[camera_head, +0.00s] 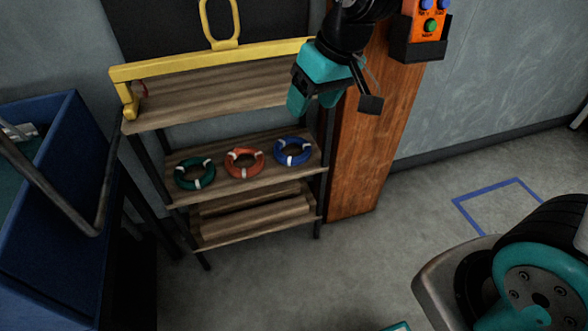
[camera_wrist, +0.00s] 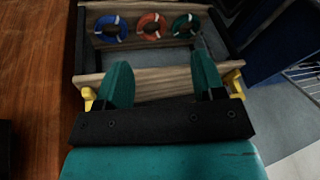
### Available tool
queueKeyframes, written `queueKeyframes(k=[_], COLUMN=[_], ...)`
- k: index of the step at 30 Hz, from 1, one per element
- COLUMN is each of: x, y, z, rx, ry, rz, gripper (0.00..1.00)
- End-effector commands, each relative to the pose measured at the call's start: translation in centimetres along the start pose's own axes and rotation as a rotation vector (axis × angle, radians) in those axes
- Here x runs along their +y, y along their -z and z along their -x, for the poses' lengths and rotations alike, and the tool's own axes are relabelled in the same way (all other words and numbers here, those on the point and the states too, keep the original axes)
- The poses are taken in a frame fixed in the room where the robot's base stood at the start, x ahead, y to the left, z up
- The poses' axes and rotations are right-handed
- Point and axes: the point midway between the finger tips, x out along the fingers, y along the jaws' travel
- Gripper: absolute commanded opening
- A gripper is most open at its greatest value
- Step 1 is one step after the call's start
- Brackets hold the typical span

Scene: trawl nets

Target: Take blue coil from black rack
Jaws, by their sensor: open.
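The blue coil (camera_head: 293,151) with white bands lies on the middle wooden shelf of the black rack (camera_head: 324,164), at the right end of a row of coils. In the wrist view the blue coil (camera_wrist: 110,28) is at the left of the row. My gripper (camera_head: 318,102) is in front of and above the rack's right side, higher than the blue coil and apart from it. In the wrist view my gripper's two teal fingers (camera_wrist: 160,82) stand wide apart with nothing between them.
An orange coil (camera_head: 244,163) and a green coil (camera_head: 195,173) lie left of the blue one. A yellow rail (camera_head: 210,60) edges the top shelf. A wooden post (camera_head: 372,130) stands right of the rack, a blue bin (camera_head: 45,215) left. The floor in front is clear.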

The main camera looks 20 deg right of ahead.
Motion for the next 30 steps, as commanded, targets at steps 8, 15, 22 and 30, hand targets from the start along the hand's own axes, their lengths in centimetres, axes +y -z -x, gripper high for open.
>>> queueKeyframes(k=[8,15,22,30], x=[12.4,16.3,16.6,17.1], y=[5.8,11.7,13.7,14.2], z=[-22.2,-32.8,-36.1,-39.0], rx=[0.110,0.201,0.233,0.233], ry=[-0.172,-0.224,-0.223,-0.222], rz=[-0.119,-0.104,-0.084,-0.082], gripper=[0.63,0.63,0.63,0.63])
